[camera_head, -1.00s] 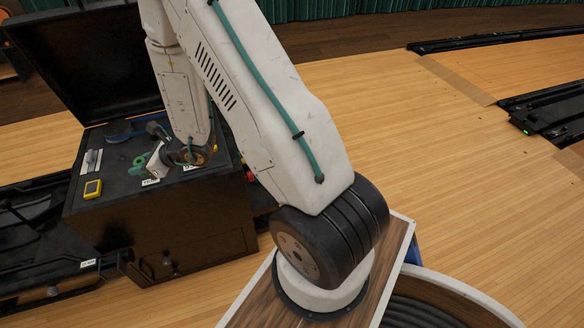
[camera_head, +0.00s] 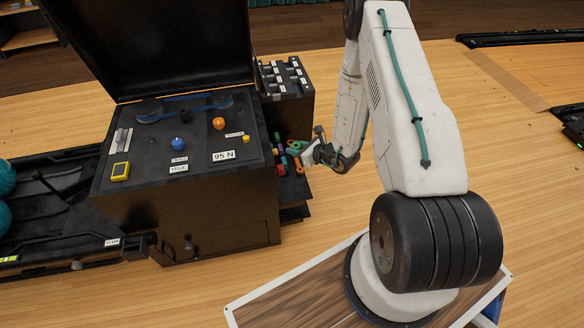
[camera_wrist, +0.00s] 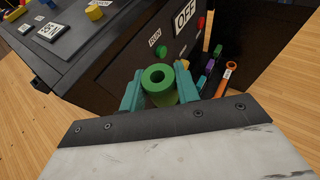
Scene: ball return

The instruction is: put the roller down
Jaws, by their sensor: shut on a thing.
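A green roller (camera_wrist: 160,88), a hollow cylinder with a round hole in its end, sits between the two teal fingers of my gripper (camera_wrist: 161,92) in the wrist view. The fingers are shut on its sides, and its open end faces the camera. In the head view my gripper (camera_head: 297,150) hangs to the right of the black machine (camera_head: 215,215), by a small side shelf (camera_head: 295,190). Part of the green roller shows at the fingers (camera_head: 293,147). The roller appears held clear in the air; its far end is hidden.
Coloured pieces, including an orange ring-ended tool (camera_wrist: 228,77), are on the side shelf.

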